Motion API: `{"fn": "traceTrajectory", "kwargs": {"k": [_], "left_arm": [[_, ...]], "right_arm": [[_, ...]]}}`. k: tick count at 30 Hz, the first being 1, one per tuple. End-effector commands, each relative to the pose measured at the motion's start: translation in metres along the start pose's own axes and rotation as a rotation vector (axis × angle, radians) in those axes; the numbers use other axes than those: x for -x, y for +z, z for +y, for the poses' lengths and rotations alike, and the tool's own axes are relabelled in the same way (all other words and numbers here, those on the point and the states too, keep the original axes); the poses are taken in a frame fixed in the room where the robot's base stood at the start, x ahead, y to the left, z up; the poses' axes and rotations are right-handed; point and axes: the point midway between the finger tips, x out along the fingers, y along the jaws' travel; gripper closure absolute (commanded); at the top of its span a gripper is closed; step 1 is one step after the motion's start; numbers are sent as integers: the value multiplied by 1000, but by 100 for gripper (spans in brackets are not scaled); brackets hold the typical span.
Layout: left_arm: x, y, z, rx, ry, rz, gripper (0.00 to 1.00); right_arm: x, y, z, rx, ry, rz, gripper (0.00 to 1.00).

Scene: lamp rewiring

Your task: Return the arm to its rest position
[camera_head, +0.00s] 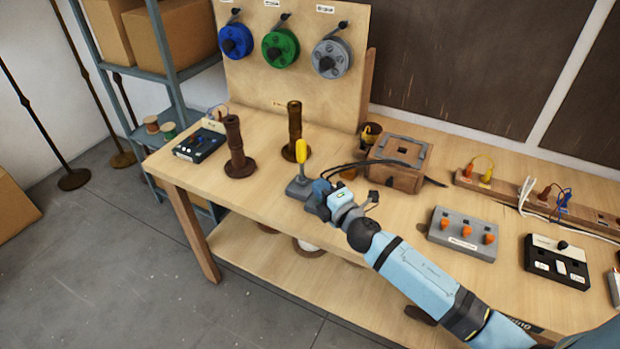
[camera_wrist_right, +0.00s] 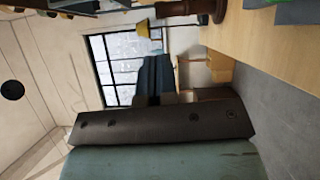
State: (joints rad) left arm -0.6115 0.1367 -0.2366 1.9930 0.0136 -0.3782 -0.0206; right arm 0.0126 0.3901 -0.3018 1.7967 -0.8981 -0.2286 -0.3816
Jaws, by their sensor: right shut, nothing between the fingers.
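My right arm reaches in from the lower right of the head view. My right gripper (camera_head: 321,194) is low over the workbench (camera_head: 225,190), shut and empty, close beside a yellow-handled tool (camera_head: 301,151) standing upright in a grey holder (camera_head: 298,188). I cannot tell whether the gripper touches the holder. The right wrist view is turned sideways and shows a window (camera_wrist_right: 112,68), a yellow lampshade (camera_wrist_right: 150,27) and part of a dark wooden post (camera_wrist_right: 205,9). My left gripper is not in view.
Two dark lamp posts (camera_head: 236,146) (camera_head: 294,130) stand behind and left of the gripper. A wooden block box (camera_head: 397,163) and dark cables lie just right of it. A grey panel with orange knobs (camera_head: 463,234) and a black switch box (camera_head: 556,262) sit farther right.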

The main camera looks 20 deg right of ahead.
Motion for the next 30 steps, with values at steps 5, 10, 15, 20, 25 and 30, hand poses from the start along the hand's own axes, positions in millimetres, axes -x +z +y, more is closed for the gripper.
{"fn": "traceTrajectory", "kwargs": {"k": [5,10,15,20,25,30], "left_arm": [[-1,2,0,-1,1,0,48],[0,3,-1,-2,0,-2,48],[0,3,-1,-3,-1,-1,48],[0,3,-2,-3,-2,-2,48],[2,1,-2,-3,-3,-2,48],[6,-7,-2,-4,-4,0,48]], "right_arm": [[13,0,0,0,0,0,100],[14,0,1,0,1,0,100],[14,0,1,0,0,0,100],[14,0,1,0,0,0,100],[31,-10,-16,-113,-48,-4,100],[100,-48,-72,-561,-234,-57,100]]}}
